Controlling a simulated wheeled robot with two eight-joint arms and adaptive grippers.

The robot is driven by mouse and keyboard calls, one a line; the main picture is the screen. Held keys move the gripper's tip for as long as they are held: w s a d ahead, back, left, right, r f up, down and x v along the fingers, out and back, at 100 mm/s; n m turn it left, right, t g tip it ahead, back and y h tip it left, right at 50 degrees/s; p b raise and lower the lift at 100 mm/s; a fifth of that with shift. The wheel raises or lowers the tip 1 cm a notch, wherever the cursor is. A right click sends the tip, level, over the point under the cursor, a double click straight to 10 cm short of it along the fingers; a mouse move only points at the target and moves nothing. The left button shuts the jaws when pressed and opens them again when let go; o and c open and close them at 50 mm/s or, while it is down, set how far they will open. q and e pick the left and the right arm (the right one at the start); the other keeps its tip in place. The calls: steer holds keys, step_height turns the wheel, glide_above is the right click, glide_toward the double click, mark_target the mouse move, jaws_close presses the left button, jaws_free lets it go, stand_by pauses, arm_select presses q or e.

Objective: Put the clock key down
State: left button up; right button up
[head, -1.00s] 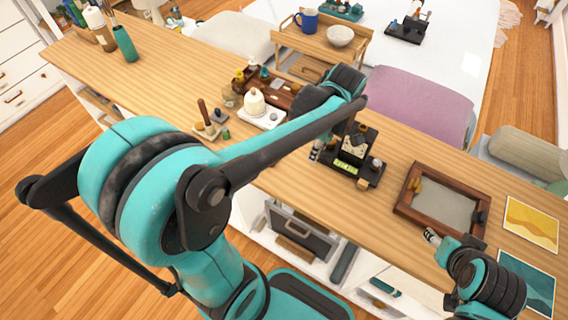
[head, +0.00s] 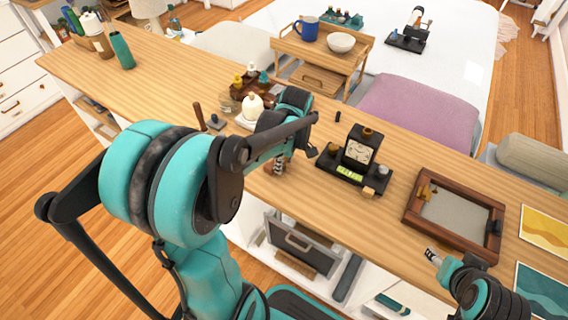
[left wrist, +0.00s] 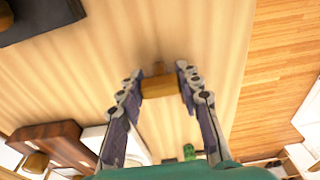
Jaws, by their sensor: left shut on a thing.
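My left gripper (head: 276,166) is over the front part of the wooden counter, left of the black clock stand. In the left wrist view its two fingers (left wrist: 160,84) are shut on a small tan-brown block-shaped piece (left wrist: 158,86), which looks like the clock key's handle. The rest of the key is hidden, and I cannot tell whether it touches the counter. The small clock (head: 361,149) stands upright on its black stand (head: 330,168). My right gripper (head: 432,256) is low at the right, by the counter's front edge; its fingers are too small to read.
The wooden counter (head: 405,240) has bare room between my left gripper and the clock stand. A brown frame-like tray (head: 412,216) lies right of the clock. A white bottle-like item (head: 253,106) and a dark wooden rack (head: 240,88) stand behind my left arm.

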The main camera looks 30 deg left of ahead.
arm_select(q)
steer(key=shift+r, duration=0.1)
steer(key=o, duration=1.1)
steer(key=shift+f, duration=0.2)
step_height(320, 180, up, 11)
steer(key=d+p, duration=0.1)
steer(key=p, duration=0.4)
steer(key=s+d+r+m+t+h, duration=0.1)
steer(key=s+d+m+t, duration=0.6)
steer(key=m, duration=1.1)
steer(key=shift+s+d+r, duration=0.15)
steer(key=shift+s+d, duration=0.65)
steer(key=shift+d, duration=1.15)
